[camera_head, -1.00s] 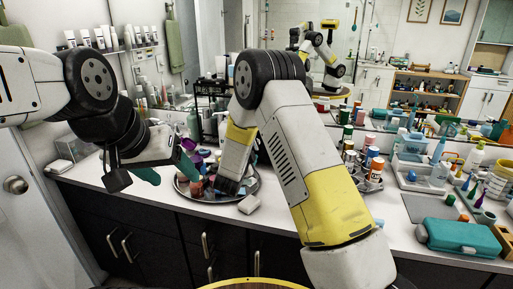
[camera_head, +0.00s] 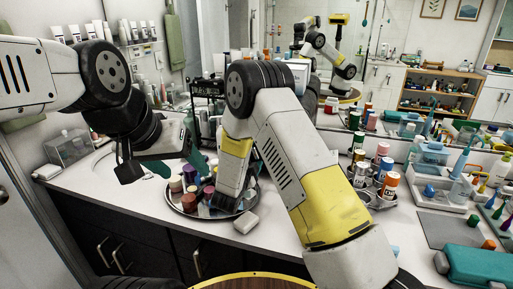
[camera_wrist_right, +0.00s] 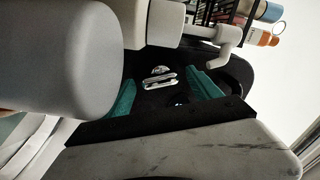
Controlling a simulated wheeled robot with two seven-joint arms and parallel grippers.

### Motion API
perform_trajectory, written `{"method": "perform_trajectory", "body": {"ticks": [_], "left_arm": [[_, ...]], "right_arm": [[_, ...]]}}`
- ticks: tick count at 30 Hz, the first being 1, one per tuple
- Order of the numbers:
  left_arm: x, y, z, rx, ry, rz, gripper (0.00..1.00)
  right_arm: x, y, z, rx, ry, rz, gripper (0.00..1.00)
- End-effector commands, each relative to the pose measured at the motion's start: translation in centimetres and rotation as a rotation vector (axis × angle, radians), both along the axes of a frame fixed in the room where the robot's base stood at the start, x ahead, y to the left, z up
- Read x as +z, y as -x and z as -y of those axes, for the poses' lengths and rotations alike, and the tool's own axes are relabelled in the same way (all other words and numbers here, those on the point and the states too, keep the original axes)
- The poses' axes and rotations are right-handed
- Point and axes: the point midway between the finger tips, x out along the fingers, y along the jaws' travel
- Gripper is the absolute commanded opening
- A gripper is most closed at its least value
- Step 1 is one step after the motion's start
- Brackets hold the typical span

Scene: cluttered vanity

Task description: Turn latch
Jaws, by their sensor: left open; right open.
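No latch can be clearly made out. A teal case (camera_head: 478,264) lies at the lower right of the head view, cut by the picture edge; any catch on it is too small to tell. My left gripper (camera_head: 178,166) is open above the counter's left part, apart from the case. My right gripper (camera_head: 228,203) is low over a round tray (camera_head: 182,209), partly hidden by its own wrist. In the right wrist view, its teal fingers (camera_wrist_right: 162,92) are apart. Small shiny metal pieces (camera_wrist_right: 160,78) show between them; I cannot tell what they are.
The round tray holds several small jars, with a white block (camera_head: 246,222) beside it. Several cans (camera_head: 388,184) stand right of my right arm. A white pump-like spout (camera_wrist_right: 222,45) is close in the wrist view. Some counter front (camera_head: 285,236) is bare.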

Motion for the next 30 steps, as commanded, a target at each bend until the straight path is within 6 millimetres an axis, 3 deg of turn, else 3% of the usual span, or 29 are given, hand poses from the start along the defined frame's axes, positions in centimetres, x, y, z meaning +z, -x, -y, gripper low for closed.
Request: {"method": "perform_trajectory", "body": {"ticks": [11, 20, 30], "left_arm": [[0.02, 0.01, 0.0, 0.0, 0.0, 0.001, 0.66], [0.01, 0.01, 0.0, 0.0, 0.0, 0.0, 0.66], [0.01, 0.01, 0.0, 0.0, 0.0, 0.0, 0.66]], "right_arm": [[0.02, 0.21, -0.05, 0.0, 0.0, 0.0, 0.71], [0.02, 0.2, -0.05, 0.0, 0.0, 0.0, 0.12], [0.01, 0.2, -0.06, 0.0, 0.049, -0.015, 0.1]]}}
